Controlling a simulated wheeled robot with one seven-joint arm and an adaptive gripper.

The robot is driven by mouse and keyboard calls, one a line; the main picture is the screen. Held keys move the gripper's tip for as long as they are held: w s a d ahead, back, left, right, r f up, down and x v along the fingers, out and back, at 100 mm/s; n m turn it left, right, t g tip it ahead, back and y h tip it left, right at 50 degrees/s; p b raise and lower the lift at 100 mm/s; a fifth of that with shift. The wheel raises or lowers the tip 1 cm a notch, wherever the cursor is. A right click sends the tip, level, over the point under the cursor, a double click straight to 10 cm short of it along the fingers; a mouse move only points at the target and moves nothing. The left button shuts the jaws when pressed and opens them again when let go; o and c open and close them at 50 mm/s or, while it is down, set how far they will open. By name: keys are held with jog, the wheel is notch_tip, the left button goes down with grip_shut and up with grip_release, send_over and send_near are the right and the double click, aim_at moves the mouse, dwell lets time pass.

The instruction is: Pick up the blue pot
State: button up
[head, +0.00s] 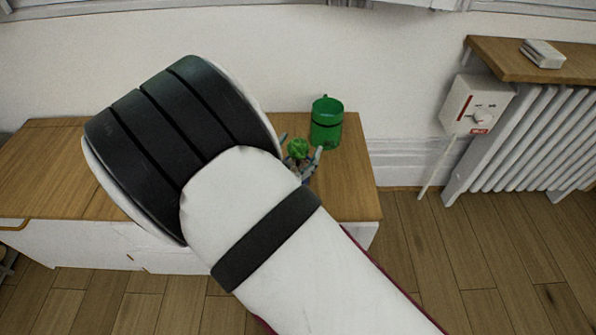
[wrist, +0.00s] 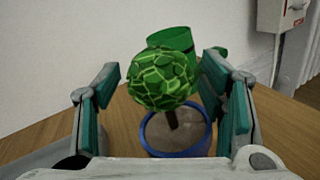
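The blue pot (wrist: 178,148) holds brown soil and a small tree with a round green crown. It stands on the wooden top of a low cabinet, between the two fingers of my gripper (wrist: 168,112) in the wrist view. The fingers have teal pads and are spread apart, with a clear gap on the left side; the right finger is closer to the pot, and I cannot tell if it touches. In the head view my gripper (head: 302,158) is mostly hidden behind my arm, and only the green crown of the plant (head: 298,148) shows clearly.
A green mug-like container (head: 326,124) stands just behind the pot, near the white wall. The low cabinet's wooden top (head: 358,190) is bare on the right. A white radiator (head: 530,140) with a wooden shelf (head: 500,56) and a white control box (head: 476,104) stand at right.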

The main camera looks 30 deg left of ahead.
grip_shut()
jog(key=shift+r, duration=0.15)
